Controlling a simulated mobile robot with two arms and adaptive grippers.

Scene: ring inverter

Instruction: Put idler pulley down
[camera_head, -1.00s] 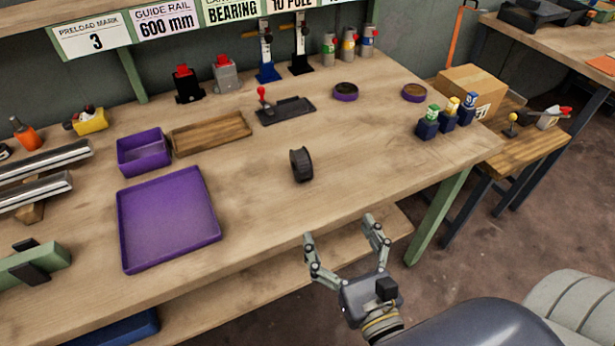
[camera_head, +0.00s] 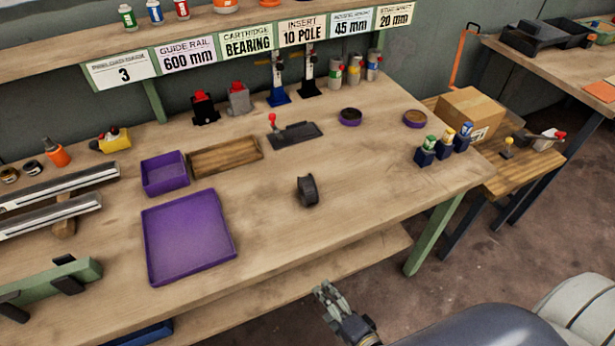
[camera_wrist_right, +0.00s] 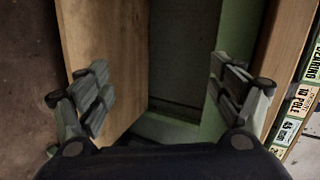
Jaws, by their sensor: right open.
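The idler pulley appears to be the small dark grooved wheel (camera_head: 307,191) standing on its rim on the middle of the workbench (camera_head: 370,185) in the head view. Nothing touches it. My right gripper (camera_head: 325,292) is off the bench's front edge, below and apart from the wheel. In the right wrist view its two fingers (camera_wrist_right: 163,95) are spread wide with nothing between them. The wheel is not visible in the wrist view. My left gripper is in neither view.
A purple tray (camera_head: 188,240), a purple bin (camera_head: 165,174) and a wooden tray (camera_head: 225,157) lie left of the wheel. A black fixture with a red knob (camera_head: 294,132) stands behind it. Small bottles (camera_head: 445,145) stand at the right edge. Bench around the wheel is clear.

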